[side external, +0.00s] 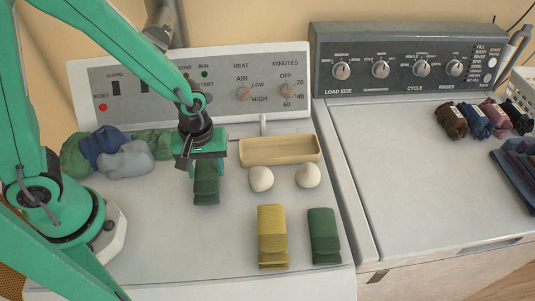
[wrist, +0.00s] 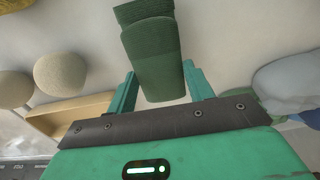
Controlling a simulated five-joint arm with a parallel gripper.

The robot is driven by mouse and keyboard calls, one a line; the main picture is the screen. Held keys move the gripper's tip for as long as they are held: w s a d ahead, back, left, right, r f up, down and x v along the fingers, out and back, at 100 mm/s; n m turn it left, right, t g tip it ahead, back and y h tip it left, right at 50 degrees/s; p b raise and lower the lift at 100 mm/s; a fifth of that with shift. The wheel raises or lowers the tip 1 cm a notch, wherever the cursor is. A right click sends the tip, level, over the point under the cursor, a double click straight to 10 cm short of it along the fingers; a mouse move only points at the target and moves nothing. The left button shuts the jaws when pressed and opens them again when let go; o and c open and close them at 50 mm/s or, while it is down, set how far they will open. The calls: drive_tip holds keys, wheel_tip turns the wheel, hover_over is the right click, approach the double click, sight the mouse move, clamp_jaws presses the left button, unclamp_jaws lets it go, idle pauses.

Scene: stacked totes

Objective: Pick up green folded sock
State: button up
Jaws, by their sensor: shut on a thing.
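My gripper (side external: 205,163) is shut on a dark green folded sock (side external: 206,187) on the left machine's top. In the wrist view, the teal fingers of my gripper (wrist: 162,82) stand on both sides of the green folded sock (wrist: 154,52), which extends out past them. I cannot tell whether the sock touches the surface below. A second green folded item (side external: 324,236) lies at the front, right of a yellow folded one (side external: 272,236).
A shallow tan tray (side external: 280,151) lies right of my gripper, with two cream balls (side external: 261,179) (side external: 308,175) before it. A pile of blue, grey and green bundles (side external: 122,158) lies left. Control panels (side external: 215,82) stand behind. Dark rolled items (side external: 451,121) sit far right.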

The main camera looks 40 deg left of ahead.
drive_tip(key=shift+r, duration=1.4)
drive_tip(key=s+d+r, duration=0.6)
drive_tip(key=s+d, duration=0.1)
drive_tip(key=s, duration=0.2)
drive_tip(key=shift+d+r, duration=0.2)
drive_tip(key=shift+r, duration=0.15)
